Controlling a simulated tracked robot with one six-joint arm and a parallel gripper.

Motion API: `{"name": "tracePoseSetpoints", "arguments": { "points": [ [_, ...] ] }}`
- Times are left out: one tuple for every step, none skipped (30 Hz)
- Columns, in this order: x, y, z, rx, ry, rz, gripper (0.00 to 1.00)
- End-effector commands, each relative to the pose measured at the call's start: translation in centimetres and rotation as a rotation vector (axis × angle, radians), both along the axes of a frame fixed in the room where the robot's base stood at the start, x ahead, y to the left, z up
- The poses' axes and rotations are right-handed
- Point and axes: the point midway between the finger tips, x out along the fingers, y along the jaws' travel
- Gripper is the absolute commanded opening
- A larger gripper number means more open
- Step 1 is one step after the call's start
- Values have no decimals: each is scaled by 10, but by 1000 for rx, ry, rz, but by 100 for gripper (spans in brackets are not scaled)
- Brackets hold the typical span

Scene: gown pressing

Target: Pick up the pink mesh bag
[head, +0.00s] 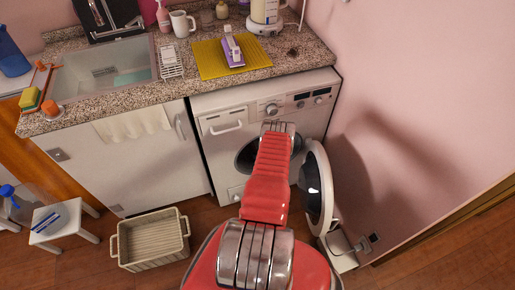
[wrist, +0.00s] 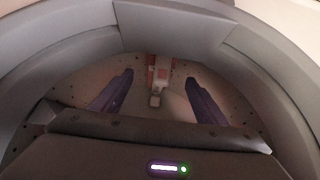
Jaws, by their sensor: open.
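I cannot make out a pink mesh bag for certain in either view. My gripper (wrist: 158,98) is inside the round opening of the washing machine (head: 222,102), with its two dark fingers spread apart and nothing between their tips that I can see touching them. Beyond the fingers, a small red and white thing (wrist: 161,73) shows near the back of the dim, pinkish drum (wrist: 140,70); I cannot tell what it is. In the head view my red arm hides most of the opening, and the gripper is hidden.
The machine's round door (head: 318,190) stands open to the right, close to my arm. A beige basket (head: 150,262) and a small white stool (head: 62,222) stand on the floor at left. A purple and white iron (head: 232,47) rests on a yellow mat (head: 208,62) on the counter.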

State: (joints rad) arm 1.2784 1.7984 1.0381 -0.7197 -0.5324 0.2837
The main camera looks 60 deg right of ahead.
Motion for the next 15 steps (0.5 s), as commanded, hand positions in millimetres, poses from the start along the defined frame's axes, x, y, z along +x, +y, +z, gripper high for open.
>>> {"name": "tracePoseSetpoints", "arguments": {
  "points": [
    [0,0,0,0,0,0,67],
    [0,0,0,0,0,0,67],
    [0,0,0,0,0,0,67],
    [0,0,0,0,0,0,67],
    [0,0,0,0,0,0,67],
    [1,0,-1,1,-1,1,67],
    [1,0,-1,1,-1,1,67],
    [2,0,-2,0,0,1,67],
    [2,-1,-3,0,0,1,67],
    [3,-2,-4,0,0,1,67],
    [4,-2,-6,0,0,1,67],
    [5,-3,-8,0,0,1,67],
    [7,-4,-9,-1,-1,1,67],
    [8,-5,-10,-1,-1,1,67],
    [9,-6,-12,-1,0,2,67]
  ]
}}
